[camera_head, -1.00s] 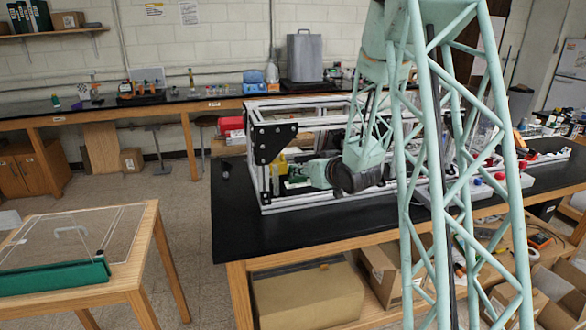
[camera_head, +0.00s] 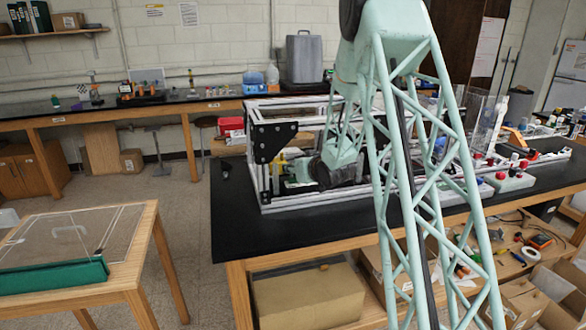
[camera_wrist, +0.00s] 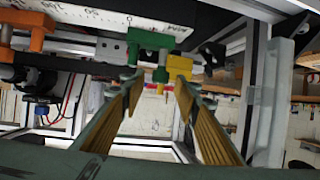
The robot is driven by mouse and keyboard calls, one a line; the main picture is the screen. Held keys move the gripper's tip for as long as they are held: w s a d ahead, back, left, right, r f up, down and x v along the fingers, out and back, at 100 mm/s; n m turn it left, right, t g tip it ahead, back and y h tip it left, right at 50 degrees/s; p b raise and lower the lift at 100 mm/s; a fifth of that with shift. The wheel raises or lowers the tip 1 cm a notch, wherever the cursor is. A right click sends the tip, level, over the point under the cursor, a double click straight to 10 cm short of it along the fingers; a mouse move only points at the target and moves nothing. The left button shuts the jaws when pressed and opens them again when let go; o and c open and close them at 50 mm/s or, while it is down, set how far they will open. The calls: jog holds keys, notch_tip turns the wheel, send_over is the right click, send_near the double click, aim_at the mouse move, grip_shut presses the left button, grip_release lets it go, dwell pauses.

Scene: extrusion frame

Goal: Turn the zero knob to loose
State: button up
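In the wrist view, a green block (camera_wrist: 152,41) sits on a rail under a white scale plate (camera_wrist: 95,17) with dark markings, seen upside down. A small green knob (camera_wrist: 160,74) hangs from this block. My gripper (camera_wrist: 157,84) is open, with one gold-padded finger on each side of the green knob; I cannot tell whether either touches it. An orange block with a knob (camera_wrist: 30,32) is at the left, and a yellow block (camera_wrist: 193,66) is behind the right fingertip. No label tells which is the zero knob. In the head view my gripper (camera_head: 298,171) is at the frame's left end, partly hidden.
The extrusion frame (camera_head: 272,208) stands on a black-topped bench (camera_head: 232,232). A frame post (camera_wrist: 268,100) is close to the right finger in the wrist view. The bench's left end is mostly clear.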

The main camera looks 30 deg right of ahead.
jog(key=shift+w+f, duration=0.2)
jog(key=shift+w, duration=0.25)
jog(key=c, duration=0.8)
jog(key=shift+d+r+n+y+p, duration=0.1)
jog(key=shift+d+n+y+p, duration=0.15)
jog(key=shift+n+y+p, duration=0.65)
jog(key=shift+c, duration=0.2)
jog(key=n+y+p, duration=0.1)
jog(key=p, duration=0.1)
jog(key=n+y+p, duration=0.1)
jog(key=y+p, duration=0.1)
jog(key=p, duration=0.1)
jog(key=shift+d+n+g+y, duration=0.2)
jog(key=shift+n+g+y, duration=0.1)
jog(key=shift+n, duration=0.1)
jog(key=n+g+y+p, duration=0.1)
jog(key=n+y+p, duration=0.1)
jog(key=p, duration=0.2)
jog(key=shift+w+d+n+g+y+p, duration=0.1)
jog(key=shift+n+g+y+p, duration=0.2)
jog(key=shift+p, duration=0.1)
jog(key=shift+n+y+p, duration=0.4)
jog(key=shift+p, duration=0.05)
